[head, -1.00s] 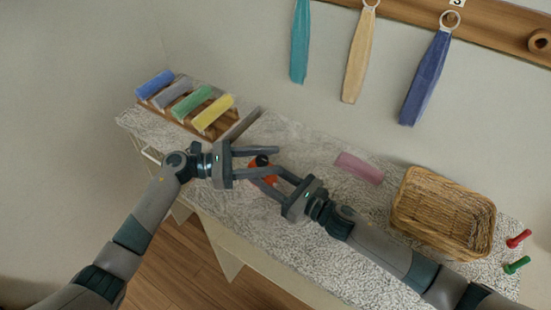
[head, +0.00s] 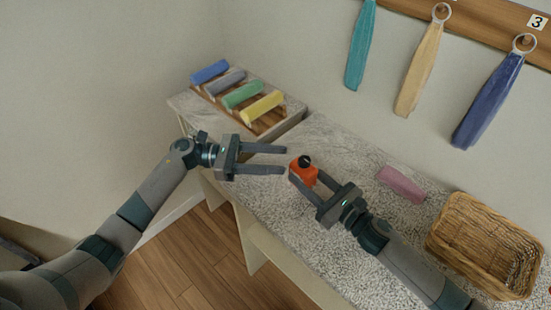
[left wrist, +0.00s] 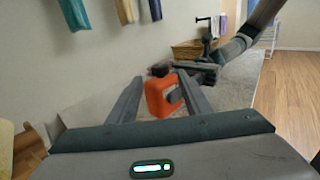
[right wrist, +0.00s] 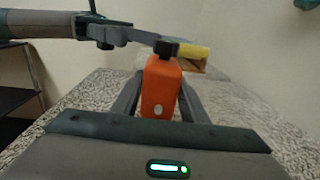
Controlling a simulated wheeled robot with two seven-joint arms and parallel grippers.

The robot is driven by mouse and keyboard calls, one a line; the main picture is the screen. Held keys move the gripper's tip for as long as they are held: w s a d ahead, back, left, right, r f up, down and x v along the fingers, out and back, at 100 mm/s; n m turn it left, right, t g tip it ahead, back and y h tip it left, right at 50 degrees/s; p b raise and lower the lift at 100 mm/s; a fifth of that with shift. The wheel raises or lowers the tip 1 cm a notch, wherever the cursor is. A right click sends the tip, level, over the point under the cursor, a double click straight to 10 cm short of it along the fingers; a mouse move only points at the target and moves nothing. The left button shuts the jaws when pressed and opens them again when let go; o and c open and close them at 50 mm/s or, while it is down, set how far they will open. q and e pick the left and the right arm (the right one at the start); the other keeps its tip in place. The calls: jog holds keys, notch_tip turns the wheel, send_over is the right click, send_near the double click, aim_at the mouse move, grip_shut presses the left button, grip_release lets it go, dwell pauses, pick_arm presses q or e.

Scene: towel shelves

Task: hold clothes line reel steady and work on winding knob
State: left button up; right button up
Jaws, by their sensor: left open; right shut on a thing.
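The clothes line reel (head: 301,172) is a small orange body with a black winding knob (head: 305,161) on top. My right gripper (head: 305,187) is shut on the reel's body; the right wrist view shows the orange body (right wrist: 160,88) upright between its fingers, with the black knob (right wrist: 166,48) above. My left gripper (head: 286,159) is open, its two fingers pointing at the reel from the left. In the left wrist view the reel (left wrist: 160,97) and knob (left wrist: 160,70) show beyond and between the open fingertips; I cannot tell if they touch.
Rolled towels in several colours lie on a wooden rack (head: 270,123) at the left. A pink towel (head: 401,184) and a wicker basket (head: 484,245) are on the speckled counter to the right. Towels such as the blue one (head: 490,95) hang on the wall.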

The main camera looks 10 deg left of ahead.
aim_at(304, 162)
pick_arm(q)
jog(key=shift+s+d, duration=0.1)
jog(key=shift+s+r+n+t, duration=0.1)
jog(key=shift+s+n+t, duration=0.25)
jog(key=shift+t, duration=0.3)
jog(key=shift+s+r+n+t, duration=0.1)
jog(key=shift+n+t, duration=0.35)
jog(key=shift+t, duration=0.2)
jog(key=shift+d, duration=0.1)
jog(key=x, duration=1.2)
jog(key=shift+f, duration=0.25)
jog(key=c, duration=1.1)
